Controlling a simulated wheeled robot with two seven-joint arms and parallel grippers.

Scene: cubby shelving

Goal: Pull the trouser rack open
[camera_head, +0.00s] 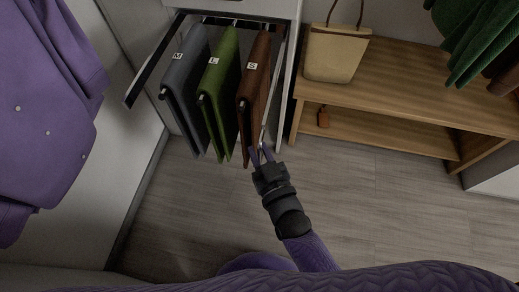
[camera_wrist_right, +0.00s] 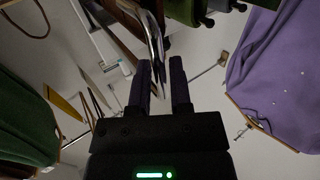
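The trouser rack (camera_head: 152,68) juts out below a white cabinet front, with its dark left side rail showing. Three folded trousers hang on it: grey marked M (camera_head: 184,88), green marked L (camera_head: 218,92) and brown marked S (camera_head: 254,85). My right gripper (camera_head: 261,150) is at the rack's near right end, just below the brown trousers. In the right wrist view, its two dark fingers (camera_wrist_right: 162,68) are apart, with a shiny metal bar (camera_wrist_right: 154,35) reaching into the gap between them. Firm contact cannot be told. My left gripper is not in view.
A purple garment (camera_head: 45,110) hangs at the left. The wooden floor (camera_head: 190,225) in front is clear.

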